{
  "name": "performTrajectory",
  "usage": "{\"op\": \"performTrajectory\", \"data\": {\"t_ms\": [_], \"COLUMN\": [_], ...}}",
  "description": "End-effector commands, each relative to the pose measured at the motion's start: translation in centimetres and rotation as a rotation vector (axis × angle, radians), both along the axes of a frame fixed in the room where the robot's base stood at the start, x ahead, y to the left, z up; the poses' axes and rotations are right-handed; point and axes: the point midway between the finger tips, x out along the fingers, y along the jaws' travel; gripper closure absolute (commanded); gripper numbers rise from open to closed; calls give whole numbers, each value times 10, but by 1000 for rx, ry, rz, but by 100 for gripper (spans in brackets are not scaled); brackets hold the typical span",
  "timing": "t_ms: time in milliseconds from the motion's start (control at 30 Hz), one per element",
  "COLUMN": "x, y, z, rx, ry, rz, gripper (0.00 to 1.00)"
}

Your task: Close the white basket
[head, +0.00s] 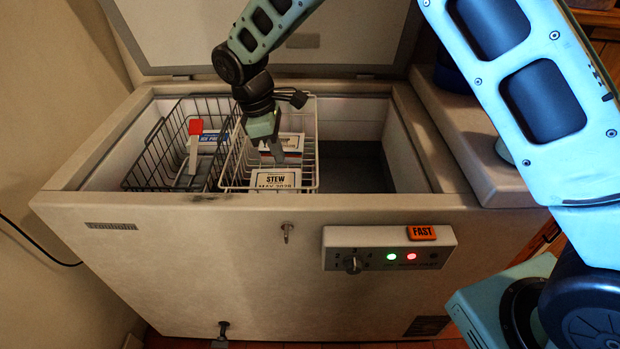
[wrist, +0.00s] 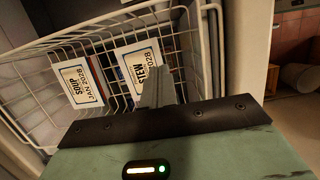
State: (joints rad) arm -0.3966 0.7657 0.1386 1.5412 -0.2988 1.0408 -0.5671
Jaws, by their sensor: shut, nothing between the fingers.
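The white basket (head: 228,168) is an open-topped wire basket in the chest freezer, right of a dark wire basket. It also shows in the wrist view (wrist: 205,60). It holds a box labelled STEW (head: 276,179) and another labelled SOUP (wrist: 80,82). No lid shows on the basket itself. My gripper (head: 275,154) is shut and empty, pointing down over the basket's opening. Its fingers (wrist: 158,80) appear in front of the STEW box in the wrist view. I cannot tell whether they touch anything.
The dark wire basket (head: 140,170) holds a red-handled scoop (head: 194,140). The freezer lid (head: 340,40) stands open behind. The freezer's right part (head: 350,165) looks empty. The front rim (head: 370,201) and a control panel (head: 390,248) are nearer me.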

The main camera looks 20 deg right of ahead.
Motion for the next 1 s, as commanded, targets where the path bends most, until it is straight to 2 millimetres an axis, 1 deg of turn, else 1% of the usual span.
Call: {"op": "performTrajectory", "data": {"t_ms": [67, 167, 267, 633, 667, 700, 800, 1000], "x": [3, 3, 2, -5, -5, -7, -12, -16], "y": [-1, -4, -7, -24, -27, -35, -48, -61], "z": [-6, -14, -27, -100, -103, -99, -98, -100], "rx": [-7, -8, -8, -7, -7, -7, -5, -5], "ry": [2, 3, 2, 4, 3, 1, 0, 0], "rz": [8, 9, 8, 8, 7, 5, 5, 6], "gripper": [100, 100, 100, 100, 100, 100, 100, 100]}}
